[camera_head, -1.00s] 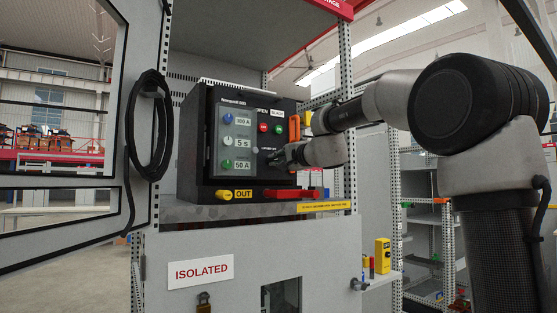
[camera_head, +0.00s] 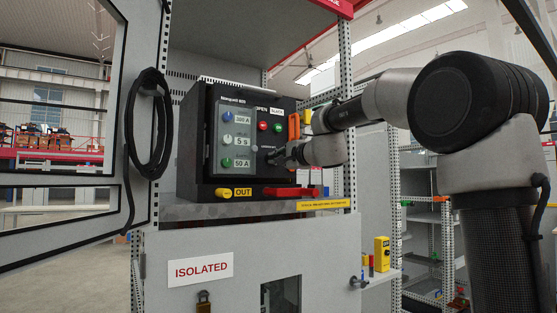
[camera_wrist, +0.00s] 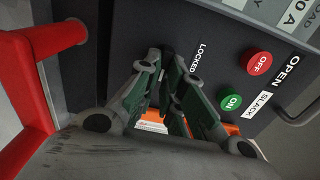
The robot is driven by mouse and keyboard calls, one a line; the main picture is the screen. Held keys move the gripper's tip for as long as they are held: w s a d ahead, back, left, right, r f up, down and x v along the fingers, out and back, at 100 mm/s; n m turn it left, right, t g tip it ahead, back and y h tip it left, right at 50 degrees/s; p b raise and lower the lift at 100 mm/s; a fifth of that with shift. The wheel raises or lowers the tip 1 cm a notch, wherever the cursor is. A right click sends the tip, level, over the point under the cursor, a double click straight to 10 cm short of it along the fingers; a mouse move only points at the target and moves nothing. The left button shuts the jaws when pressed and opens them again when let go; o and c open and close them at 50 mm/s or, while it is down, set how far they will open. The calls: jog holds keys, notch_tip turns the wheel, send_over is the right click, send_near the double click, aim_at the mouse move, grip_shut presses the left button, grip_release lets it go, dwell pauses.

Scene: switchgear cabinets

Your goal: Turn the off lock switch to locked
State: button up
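The black breaker unit (camera_head: 205,150) sits on the cabinet shelf, with a grey panel of dials on its front. A white LOCKED label (camera_wrist: 198,62) is on the dark face just right of my fingertips in the wrist view. My gripper (camera_head: 273,157) is at the unit's front face, below the red and green buttons.
The red OFF button (camera_wrist: 259,62) and green ON button (camera_wrist: 230,103) are close to the right finger. A red handle (camera_wrist: 25,85) is at the left of the wrist view. An orange handle (camera_head: 294,128) is beside the unit. The open cabinet door (camera_head: 148,60) is at left.

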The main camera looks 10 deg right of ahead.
jog(key=o, duration=0.4)
jog(key=shift+c, duration=0.2)
jog(key=v, duration=1.2)
